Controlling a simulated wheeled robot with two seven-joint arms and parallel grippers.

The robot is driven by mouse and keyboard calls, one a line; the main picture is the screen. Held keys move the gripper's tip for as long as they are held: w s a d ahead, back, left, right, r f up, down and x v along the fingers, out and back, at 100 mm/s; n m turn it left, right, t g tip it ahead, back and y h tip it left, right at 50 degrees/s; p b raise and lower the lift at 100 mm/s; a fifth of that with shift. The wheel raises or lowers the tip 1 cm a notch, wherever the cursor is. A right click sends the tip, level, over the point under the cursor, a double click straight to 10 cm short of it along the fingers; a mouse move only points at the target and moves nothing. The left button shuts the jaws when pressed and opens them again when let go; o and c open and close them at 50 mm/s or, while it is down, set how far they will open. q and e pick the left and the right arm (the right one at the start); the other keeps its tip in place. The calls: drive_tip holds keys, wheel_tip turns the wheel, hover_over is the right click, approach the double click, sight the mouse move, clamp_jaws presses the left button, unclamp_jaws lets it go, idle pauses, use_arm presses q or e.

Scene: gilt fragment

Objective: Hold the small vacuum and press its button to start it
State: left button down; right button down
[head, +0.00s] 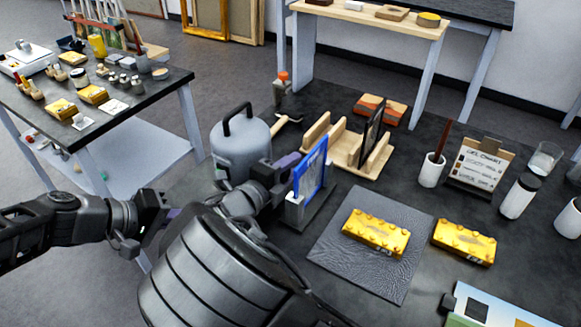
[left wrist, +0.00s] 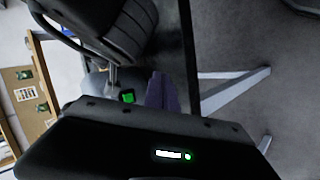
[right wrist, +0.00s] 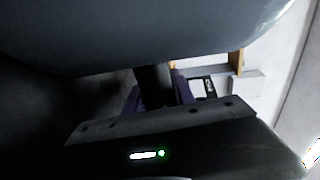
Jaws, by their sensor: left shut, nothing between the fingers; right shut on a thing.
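The small vacuum (head: 240,150) is a pale grey rounded canister with a black loop handle on top, upright at the table's left edge. My right gripper (head: 278,167) is at its right side, shut on a dark part of it. In the right wrist view a dark stem (right wrist: 153,88) sits between the fingers below the large grey body (right wrist: 150,35). My left gripper (head: 165,215) is shut and empty, left of and apart from the vacuum.
A blue-framed panel (head: 310,172) stands close right of my right gripper. A grey mat (head: 335,250) holds a yellow block (head: 375,233); another (head: 464,241) lies beside it. A wooden rack (head: 350,145) stands behind. A crowded side table (head: 150,90) is at left, with open floor between.

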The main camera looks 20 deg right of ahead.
use_arm(q)
drive_tip(key=w+a+m+y, duration=0.1)
drive_tip(key=w+a+r+m+t+y, duration=0.1)
drive_tip(key=shift+w+a+r, duration=0.1)
drive_tip(key=shift+w+r, duration=0.1)
drive_tip(key=shift+w, duration=0.15)
drive_tip(key=shift+w+d, duration=0.8)
drive_tip(key=shift+d, duration=0.45)
drive_tip(key=shift+w+d, duration=0.85)
drive_tip(key=shift+d, duration=0.35)
drive_tip(key=shift+w+d, duration=0.8)
drive_tip(key=shift+d, duration=0.45)
drive_tip(key=shift+w+d, duration=0.2)
drive_tip(key=shift+d, duration=0.15)
drive_tip(key=shift+w+d, duration=0.1)
